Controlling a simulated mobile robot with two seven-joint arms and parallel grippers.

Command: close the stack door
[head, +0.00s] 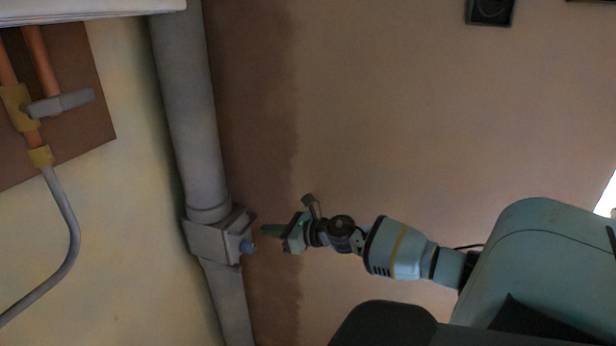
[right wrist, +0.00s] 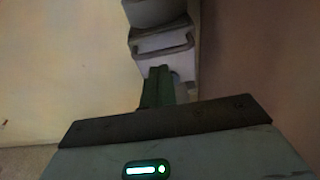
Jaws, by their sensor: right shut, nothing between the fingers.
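A grey stack pipe (head: 186,110) runs down the wall in the head view, with a boxy grey access fitting (head: 213,240) on it. A small blue knob (head: 248,246) sticks out from the fitting's right side. I cannot tell how far the door stands from its frame. My right gripper (head: 268,231) is shut and empty, its green fingers pointing left, just right of the knob with a small gap. In the right wrist view the fingers (right wrist: 157,85) overlap the lower part of the grey fitting (right wrist: 162,43). My left gripper is out of view.
Copper pipes with a grey lever (head: 62,103) are on a brown board (head: 95,130) at the left. A bent grey pipe (head: 70,220) runs below them.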

